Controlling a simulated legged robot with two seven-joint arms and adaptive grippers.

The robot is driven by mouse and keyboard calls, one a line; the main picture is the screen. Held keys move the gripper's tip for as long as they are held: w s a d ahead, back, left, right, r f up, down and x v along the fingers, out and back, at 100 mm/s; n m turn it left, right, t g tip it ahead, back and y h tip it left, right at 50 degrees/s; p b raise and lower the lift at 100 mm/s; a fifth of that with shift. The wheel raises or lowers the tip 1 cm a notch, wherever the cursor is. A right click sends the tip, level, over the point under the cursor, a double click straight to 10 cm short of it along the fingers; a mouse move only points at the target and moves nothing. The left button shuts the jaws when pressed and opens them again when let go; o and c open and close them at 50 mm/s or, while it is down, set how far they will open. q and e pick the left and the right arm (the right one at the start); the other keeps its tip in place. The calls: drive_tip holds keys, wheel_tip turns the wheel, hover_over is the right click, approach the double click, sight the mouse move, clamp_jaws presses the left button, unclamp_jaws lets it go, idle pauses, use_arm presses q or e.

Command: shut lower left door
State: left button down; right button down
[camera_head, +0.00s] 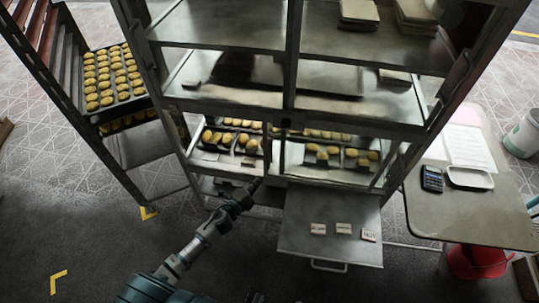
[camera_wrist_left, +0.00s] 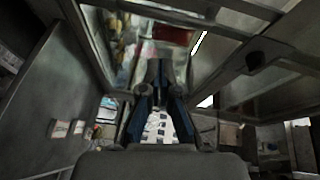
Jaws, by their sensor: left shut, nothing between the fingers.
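The barrel oven (camera_head: 290,118) stands ahead with shelves of pastries. My left gripper (camera_head: 262,183) is shut and empty, its tip at the lower front of the oven beside the middle post. In the left wrist view its blue-sided fingers (camera_wrist_left: 158,72) meet close to the metal and glass of the oven front. The lower left door is hard to make out behind my gripper; I cannot tell if it is fully shut. The lower right door (camera_head: 320,255) is folded down, with several small labels on it and a handle at its front edge. My right gripper is not in view.
A tray rack with pastries (camera_head: 110,75) stands at the left. A side table (camera_head: 440,212) with a calculator (camera_head: 431,179) and a white tray (camera_head: 470,178) is at the right, a red bucket (camera_head: 478,262) below it. The floor in front is mostly clear.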

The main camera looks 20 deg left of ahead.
use_arm(q)
wheel_tip(320, 180, up, 5)
drive_tip(key=w+d+m+h, duration=0.2)
drive_tip(key=m, duration=0.1)
drive_tip(key=w, duration=0.8)
drive_tip(key=shift+a+f+t, duration=0.3)
drive_tip(key=shift+a+f, duration=0.05)
drive_tip(key=shift+a, duration=0.1)
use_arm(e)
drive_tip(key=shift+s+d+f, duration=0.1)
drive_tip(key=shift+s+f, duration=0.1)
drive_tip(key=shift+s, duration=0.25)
